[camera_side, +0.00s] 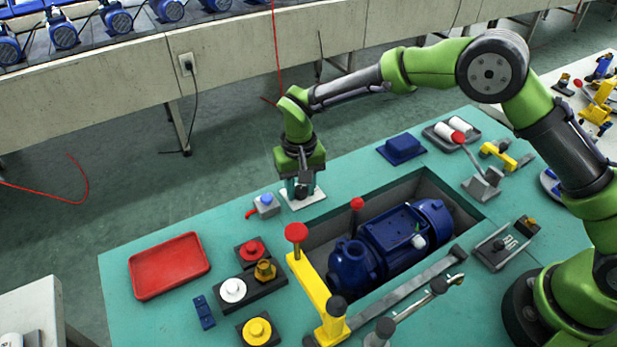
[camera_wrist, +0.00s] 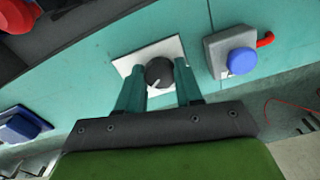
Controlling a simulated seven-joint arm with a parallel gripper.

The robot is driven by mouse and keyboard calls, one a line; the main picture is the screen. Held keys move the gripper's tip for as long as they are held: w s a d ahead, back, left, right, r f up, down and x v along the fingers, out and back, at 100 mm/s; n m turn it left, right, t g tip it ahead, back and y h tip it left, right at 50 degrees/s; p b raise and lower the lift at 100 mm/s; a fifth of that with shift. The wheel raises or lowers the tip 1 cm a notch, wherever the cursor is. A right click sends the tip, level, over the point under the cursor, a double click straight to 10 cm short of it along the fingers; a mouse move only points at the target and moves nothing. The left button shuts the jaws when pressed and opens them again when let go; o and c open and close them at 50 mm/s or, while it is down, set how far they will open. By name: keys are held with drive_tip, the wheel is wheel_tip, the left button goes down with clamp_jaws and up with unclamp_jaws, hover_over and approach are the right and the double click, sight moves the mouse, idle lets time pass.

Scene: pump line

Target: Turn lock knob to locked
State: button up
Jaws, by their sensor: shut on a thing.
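The lock knob (camera_wrist: 159,72) is a dark round knob with a white pointer mark, on a white plate (camera_wrist: 133,62). In the wrist view the pointer aims down and left. My gripper (camera_wrist: 159,80) has its two teal fingers on either side of the knob, shut on it. In the side view my gripper (camera_side: 300,190) points down over the white plate (camera_side: 302,203) at the far edge of the teal table, and it hides most of the knob.
A grey box with a blue button (camera_side: 266,200) and red lever stands just left of the plate. A recess with a blue pump (camera_side: 395,240) lies in front. A red tray (camera_side: 168,266) is at the left and a blue block (camera_side: 402,148) is at the right.

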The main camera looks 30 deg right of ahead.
sight(300, 190)
drive_tip(key=n, duration=0.5)
drive_tip(key=shift+n, duration=0.3)
drive_tip(key=n, duration=0.5)
drive_tip(key=shift+n, duration=0.3)
drive_tip(key=o, duration=1)
drive_tip(key=shift+r, duration=0.15)
wheel_tip(300, 190, up, 17)
drive_tip(key=shift+f, duration=0.15)
